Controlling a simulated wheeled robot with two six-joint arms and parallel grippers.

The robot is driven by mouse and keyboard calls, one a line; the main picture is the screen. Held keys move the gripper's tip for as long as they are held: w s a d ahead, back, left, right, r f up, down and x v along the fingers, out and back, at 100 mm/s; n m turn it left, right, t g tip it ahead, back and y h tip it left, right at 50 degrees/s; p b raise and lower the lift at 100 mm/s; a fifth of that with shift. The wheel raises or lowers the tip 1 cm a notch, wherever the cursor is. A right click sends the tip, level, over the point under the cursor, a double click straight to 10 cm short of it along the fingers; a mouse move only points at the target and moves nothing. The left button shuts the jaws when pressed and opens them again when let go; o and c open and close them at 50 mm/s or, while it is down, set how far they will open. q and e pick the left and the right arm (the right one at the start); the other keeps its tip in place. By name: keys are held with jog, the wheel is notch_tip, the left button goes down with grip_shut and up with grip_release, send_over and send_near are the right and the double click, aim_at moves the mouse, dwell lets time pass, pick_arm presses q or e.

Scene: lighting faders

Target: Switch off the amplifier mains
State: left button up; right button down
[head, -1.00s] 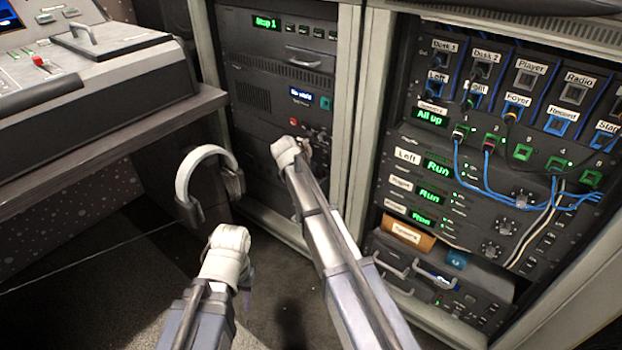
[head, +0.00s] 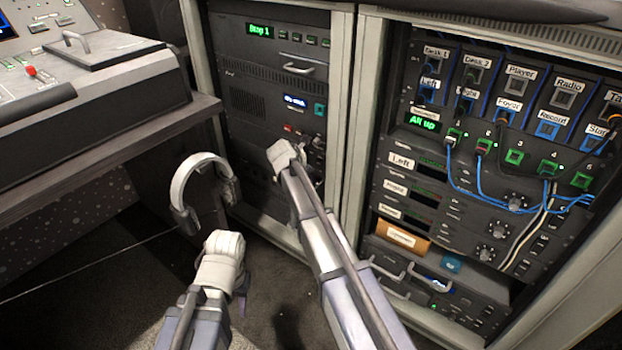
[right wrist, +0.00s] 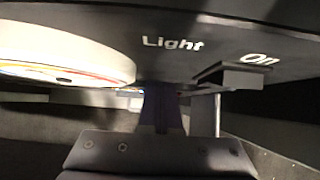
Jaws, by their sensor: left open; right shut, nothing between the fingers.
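The right gripper is shut and empty. My left gripper (head: 224,248) is open, low before the left rack, touching nothing visible.
Headphones (head: 190,195) hang beside the desk (head: 110,155) at left. The right rack has blue cables (head: 465,190) and drawer handles (head: 385,270). A large pale round part (right wrist: 65,50) fills the wrist view's left.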

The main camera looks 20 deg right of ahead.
jog(key=shift+w+d+r, duration=0.1)
jog(key=shift+d+r, duration=0.05)
jog(key=shift+r, duration=0.3)
jog(key=s+a+r+p, duration=0.6)
jog(key=a+r+p, duration=0.2)
jog(key=shift+s+a, duration=0.15)
jog(key=shift+s, duration=0.05)
dwell(0.5)
jog(key=shift+a+f+b, duration=0.2)
jog(key=shift+f+b, duration=0.1)
jog(key=shift+f, duration=0.2)
